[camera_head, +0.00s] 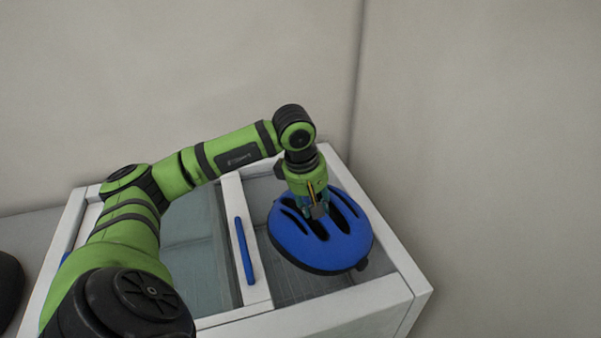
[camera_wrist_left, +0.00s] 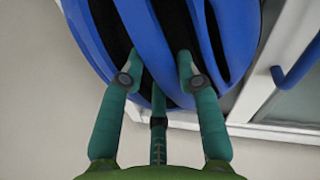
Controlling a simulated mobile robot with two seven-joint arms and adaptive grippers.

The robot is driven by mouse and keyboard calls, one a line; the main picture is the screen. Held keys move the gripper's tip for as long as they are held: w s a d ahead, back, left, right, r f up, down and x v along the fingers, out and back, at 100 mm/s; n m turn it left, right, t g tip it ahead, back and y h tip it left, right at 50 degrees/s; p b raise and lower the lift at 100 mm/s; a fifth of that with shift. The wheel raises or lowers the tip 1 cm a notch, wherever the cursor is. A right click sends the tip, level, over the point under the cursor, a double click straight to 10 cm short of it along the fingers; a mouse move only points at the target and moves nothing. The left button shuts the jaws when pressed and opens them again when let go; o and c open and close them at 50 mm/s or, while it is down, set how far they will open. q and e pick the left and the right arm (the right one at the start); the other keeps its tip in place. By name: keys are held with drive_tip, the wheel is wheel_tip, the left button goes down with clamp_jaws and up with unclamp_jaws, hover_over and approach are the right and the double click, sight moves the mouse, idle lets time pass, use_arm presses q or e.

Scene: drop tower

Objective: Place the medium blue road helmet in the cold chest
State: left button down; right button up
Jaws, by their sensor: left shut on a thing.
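The blue road helmet (camera_head: 335,243) has black vents and a dark rim. It is over the right section of the white cold chest (camera_head: 365,308), and I cannot tell whether it touches anything below. My left gripper (camera_head: 317,211) comes down from above and is shut on the helmet's top. In the left wrist view, the gripper's green fingers (camera_wrist_left: 158,68) reach into the vents of the helmet (camera_wrist_left: 168,28). My right gripper is not in view.
A glass lid (camera_head: 195,255) covers the chest's left section, with a blue handle (camera_head: 244,251) on the white bar beside it. Walls stand close behind and to the right. A dark rounded object (camera_head: 10,285) shows at the left edge.

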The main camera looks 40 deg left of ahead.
use_arm(q)
wheel_tip(320, 180, down, 28)
drive_tip(key=p, duration=0.4)
drive_tip(key=shift+w+a, duration=0.15)
drive_tip(key=shift+a, duration=0.15)
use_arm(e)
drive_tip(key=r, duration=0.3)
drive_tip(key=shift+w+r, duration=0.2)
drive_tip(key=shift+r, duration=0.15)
use_arm(q)
drive_tip(key=shift+f, duration=0.1)
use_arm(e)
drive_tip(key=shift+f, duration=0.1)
use_arm(q)
drive_tip(key=c, duration=1.3)
unclamp_jaws()
drive_tip(key=shift+f, duration=0.1)
drive_tip(key=o, duration=0.4)
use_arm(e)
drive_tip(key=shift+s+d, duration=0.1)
